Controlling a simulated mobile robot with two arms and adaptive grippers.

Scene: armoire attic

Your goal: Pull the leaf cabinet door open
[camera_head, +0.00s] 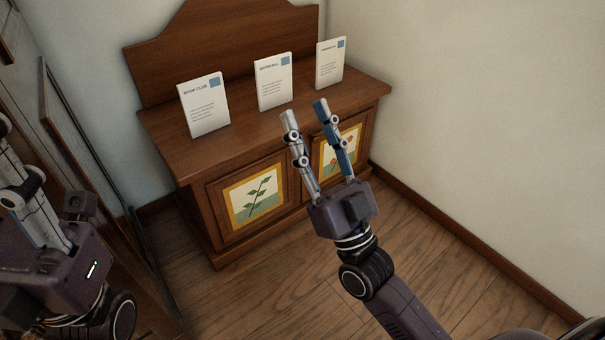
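The leaf cabinet door (256,196) is the left door of a low wooden cabinet (160,150). It bears a yellow-framed picture of a green leafy sprig and looks shut. My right gripper (305,109) is in front of the cabinet, to the right of the leaf door, its two fingers pointing up and apart with nothing between them. It partly hides the other door (341,150), which has a picture of red flowers. My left gripper (35,205) is at the left edge, away from the cabinet; its fingertips are cut off by the frame. I cannot make out a handle on the leaf door.
Three white cards (204,104) stand on the cabinet top. A dark wooden frame (90,150) stands along the left side, near my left arm. A bare wall (480,110) closes the right side. The wooden floor (255,290) before the cabinet is clear.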

